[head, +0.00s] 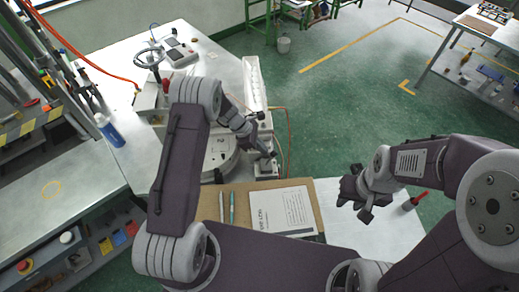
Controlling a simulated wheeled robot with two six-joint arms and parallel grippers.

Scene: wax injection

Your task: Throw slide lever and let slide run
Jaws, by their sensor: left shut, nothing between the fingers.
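A long pale slide housing (253,82) stands upright in the picture behind my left arm, at the right side of the grey machine table. My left gripper (270,155) is shut and empty, at the lower end of this housing, close to a small dark fitting there. I cannot tell whether it touches anything. A dark knob (261,116) shows beside the housing; whether it is the slide lever is unclear. My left arm hides part of the machine. My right gripper (357,206) looks open and empty, above the white table right of the clipboard.
A handwheel (150,58) and a control box (180,50) are on the machine table. A clipboard with a paper sheet (282,210) and pens lies in front. A blue bottle (108,130) stands left. A red-handled tool (415,199) lies right.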

